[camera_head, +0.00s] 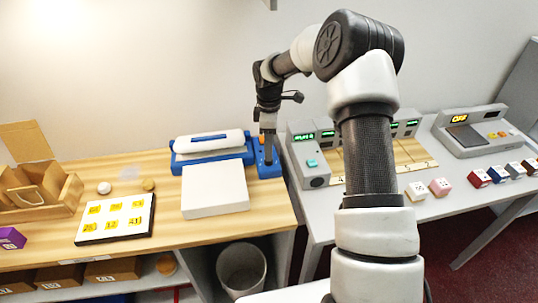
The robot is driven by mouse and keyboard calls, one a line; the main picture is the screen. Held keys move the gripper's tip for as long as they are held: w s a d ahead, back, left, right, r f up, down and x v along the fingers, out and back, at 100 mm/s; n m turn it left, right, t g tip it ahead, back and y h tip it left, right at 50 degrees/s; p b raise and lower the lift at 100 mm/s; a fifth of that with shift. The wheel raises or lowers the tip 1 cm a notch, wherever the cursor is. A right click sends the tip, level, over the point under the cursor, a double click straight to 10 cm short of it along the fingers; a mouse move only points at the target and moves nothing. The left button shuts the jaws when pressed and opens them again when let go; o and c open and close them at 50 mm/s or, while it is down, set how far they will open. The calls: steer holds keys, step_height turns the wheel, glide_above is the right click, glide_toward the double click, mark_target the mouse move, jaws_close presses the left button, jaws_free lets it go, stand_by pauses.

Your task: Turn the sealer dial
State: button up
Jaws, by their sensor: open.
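The sealer looks to be the blue machine (179,161) with a white roll-shaped top, on the wooden counter (165,225) against the wall. A blue block (265,170) stands at its right end, with small orange parts on it. My gripper (268,150) points down right over this block, with its fingertips at or just above its top. It is open, with nothing seen in it. The dial cannot be made out clearly; my gripper covers part of the block. Contact between fingers and block cannot be told.
A white slab (214,200) lies in front of the sealer. A white board with yellow number cards (115,218) and a wooden box (38,195) are at left. A grey table (425,210) at right holds consoles and several small cubes. My arm hides part of it.

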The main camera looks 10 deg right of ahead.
steer(key=shift+f, duration=2.1)
steer(key=c, duration=1)
steer(key=shift+c, duration=0.2)
